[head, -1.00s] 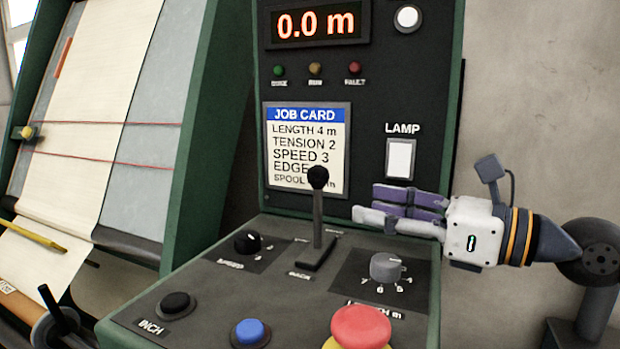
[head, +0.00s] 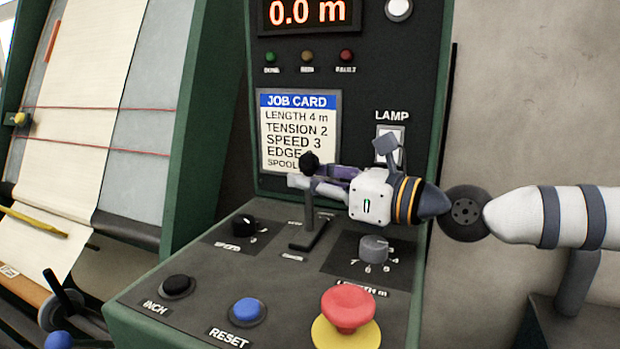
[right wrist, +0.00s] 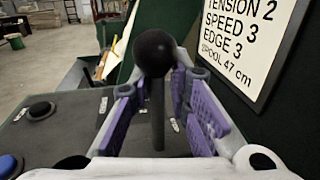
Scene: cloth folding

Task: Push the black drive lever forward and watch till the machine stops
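The black drive lever (head: 308,217) stands about upright in its slot on the sloping console, with a round black knob (head: 309,161) on top. My right gripper (head: 312,182) reaches in from the right at knob height. In the right wrist view the knob (right wrist: 153,53) and its stem stand between the two purple-padded fingers, which are apart with gaps to either side. I cannot tell whether one finger touches the stem. The red display (head: 306,11) reads 0.0 m. My left gripper is not in view.
The console holds a red mushroom button (head: 348,306) on yellow, a blue reset button (head: 246,311), a black inch button (head: 177,286), a speed knob (head: 243,226) and a length knob (head: 374,249). The job card (head: 299,130) is behind the lever. Cream cloth (head: 95,90) runs down the machine at left.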

